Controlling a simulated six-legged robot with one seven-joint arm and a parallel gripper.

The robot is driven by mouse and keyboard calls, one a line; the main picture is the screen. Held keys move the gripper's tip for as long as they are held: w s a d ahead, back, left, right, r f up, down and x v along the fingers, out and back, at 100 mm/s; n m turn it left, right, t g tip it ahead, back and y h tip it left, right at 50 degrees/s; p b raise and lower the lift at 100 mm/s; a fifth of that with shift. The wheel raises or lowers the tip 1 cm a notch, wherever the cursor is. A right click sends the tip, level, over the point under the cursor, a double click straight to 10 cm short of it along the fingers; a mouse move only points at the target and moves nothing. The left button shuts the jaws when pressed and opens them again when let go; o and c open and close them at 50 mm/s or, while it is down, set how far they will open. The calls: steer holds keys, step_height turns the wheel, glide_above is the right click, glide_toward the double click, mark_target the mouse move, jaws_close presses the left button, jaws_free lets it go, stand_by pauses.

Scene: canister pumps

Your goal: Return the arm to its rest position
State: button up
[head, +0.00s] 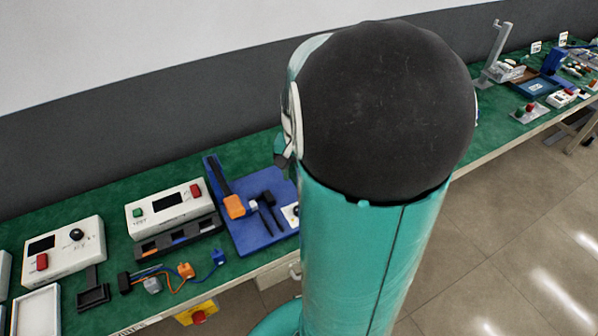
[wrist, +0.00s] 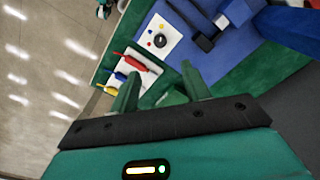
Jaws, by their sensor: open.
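My arm stands large in the middle of the head view, a teal link topped by a black rounded joint, raised in front of the bench. It hides the part of the bench behind it. In the wrist view my gripper (wrist: 160,86) has its two green fingers apart, with nothing seen held between them. The fingers point toward the bench top, over a white tray (wrist: 151,65) with red and yellow handled tools and near a blue board (wrist: 205,64). In the head view the fingers cannot be made out.
The green bench (head: 252,152) runs along the wall. On it are a blue board (head: 253,236), a white test box (head: 170,207), another white box (head: 64,252), an orange connector (head: 186,270) and a metal stand (head: 496,50). The tiled floor (head: 510,240) at right is clear.

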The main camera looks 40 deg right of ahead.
stand_by(0.5)
steer(key=s+a+r+n+t, duration=0.2)
steer(key=a+r+n, duration=0.3)
steer(key=a, duration=0.6)
steer(key=s+a+r+n+t, duration=0.2)
steer(key=a+r+n, duration=0.4)
steer(key=a, duration=0.6)
step_height(320, 180, up, 3)
steer(key=shift+s+f+t, duration=0.1)
steer(key=shift+s+t, duration=0.3)
steer(key=shift+t, duration=0.3)
steer(key=shift+c, duration=1.2)
